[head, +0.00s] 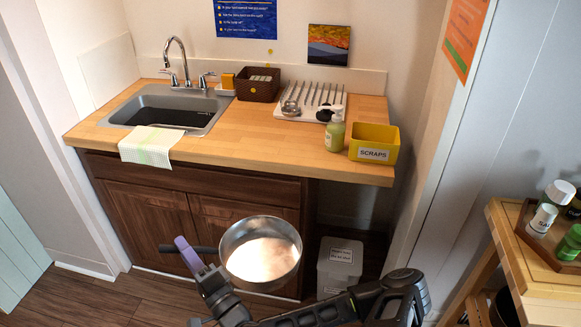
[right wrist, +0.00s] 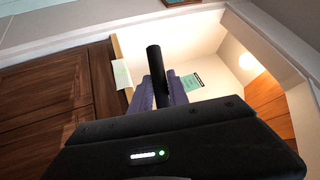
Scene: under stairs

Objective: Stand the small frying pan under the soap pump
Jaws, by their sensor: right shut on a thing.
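The small frying pan (head: 262,255) is silver with a dark handle (head: 175,249). It hangs in the air in front of the lower cabinet, its round inside facing me. My right gripper (head: 190,256), with purple fingers, is shut on the handle. In the right wrist view the black handle (right wrist: 155,68) sticks up beside the purple fingers (right wrist: 174,90). My left gripper is not in view.
The counter (head: 262,133) has clear wood in its middle front. On it are a sink (head: 165,110), a towel (head: 150,145), a basket (head: 259,85), a utensil rack (head: 311,100) and the scraps bin (head: 374,143). A white bin (head: 339,265) stands below; a shelf (head: 535,262) is at right.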

